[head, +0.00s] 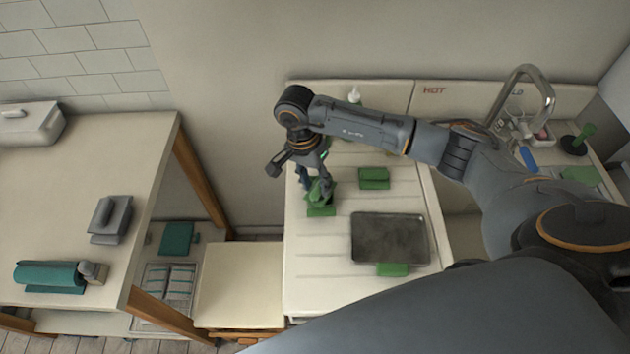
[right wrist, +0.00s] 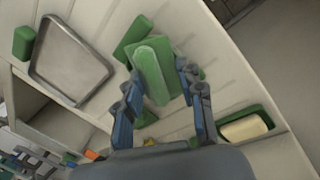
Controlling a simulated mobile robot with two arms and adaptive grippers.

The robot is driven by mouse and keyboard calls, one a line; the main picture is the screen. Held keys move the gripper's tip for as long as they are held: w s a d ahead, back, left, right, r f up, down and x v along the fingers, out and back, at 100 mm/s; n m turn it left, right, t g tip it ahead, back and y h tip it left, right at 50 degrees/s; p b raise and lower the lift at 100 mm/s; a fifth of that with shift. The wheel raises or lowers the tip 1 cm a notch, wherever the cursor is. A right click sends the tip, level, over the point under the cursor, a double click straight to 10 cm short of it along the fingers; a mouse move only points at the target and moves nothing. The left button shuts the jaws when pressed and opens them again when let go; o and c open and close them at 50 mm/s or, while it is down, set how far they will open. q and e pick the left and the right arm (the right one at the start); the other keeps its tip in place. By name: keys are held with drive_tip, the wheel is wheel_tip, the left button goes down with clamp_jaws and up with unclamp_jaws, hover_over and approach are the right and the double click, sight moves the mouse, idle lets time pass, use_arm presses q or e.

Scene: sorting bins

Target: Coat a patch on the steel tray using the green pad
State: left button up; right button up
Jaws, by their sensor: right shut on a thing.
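The steel tray (head: 362,238) is a dark, shallow rectangular pan lying on the pale ribbed drainboard (head: 300,270). Its bare inside and rim also show in the right wrist view (right wrist: 70,62). My right gripper (head: 315,186) is left of and behind the tray, fingers pointing down. It is shut on a green pad (head: 321,210), which appears in the right wrist view as a green block with a lighter raised top (right wrist: 154,70) between the fingers. I cannot tell whether the pad touches the drainboard. My left gripper is not in view.
A green block (head: 374,178) lies behind the tray and another (head: 392,270) lies at its front edge. A green holder with a cream block (right wrist: 245,127) shows in the right wrist view. The faucet (head: 530,75) stands at right. A side bench (head: 90,175) is at left.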

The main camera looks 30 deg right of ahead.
drive_tip(key=shift+s+f+b, duration=0.15)
drive_tip(key=shift+b, duration=0.25)
idle(1.4)
drive_tip(key=shift+r+p, duration=0.5)
drive_tip(key=shift+r, duration=0.4)
drive_tip(key=shift+r+p, duration=1.1)
drive_tip(key=shift+r, duration=1.6)
